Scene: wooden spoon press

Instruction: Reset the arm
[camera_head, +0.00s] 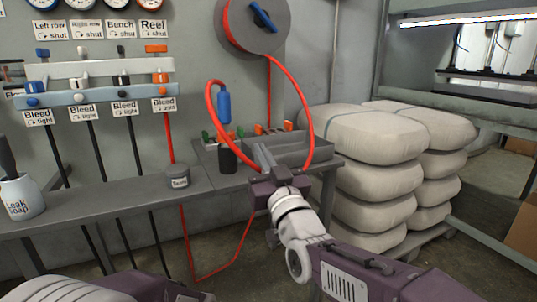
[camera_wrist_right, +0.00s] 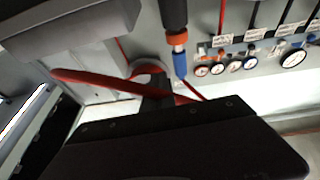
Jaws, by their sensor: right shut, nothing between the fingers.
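My right arm reaches in from the lower right in the head view. Its gripper (camera_head: 263,156) is shut and empty, over the grey bench by the grey divided tray (camera_head: 290,150). A red hose (camera_head: 297,85) loops down behind it and runs to a blue-bodied fitting (camera_head: 224,106) above a black holder (camera_head: 228,157), just left of the gripper. In the right wrist view, dark gripper parts fill much of the frame and a blue-tipped fitting (camera_wrist_right: 180,62) shows beyond them. My left arm shows only in part at the bottom left; its gripper is out of frame.
A hose reel (camera_head: 278,40) hangs on the wall above. A row of valves (camera_head: 100,97) with gauges is at the left. A small grey pot (camera_head: 178,177) and a leak soap bottle (camera_head: 22,197) stand on the bench. Stacked white sacks (camera_head: 365,135) stand at the right.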

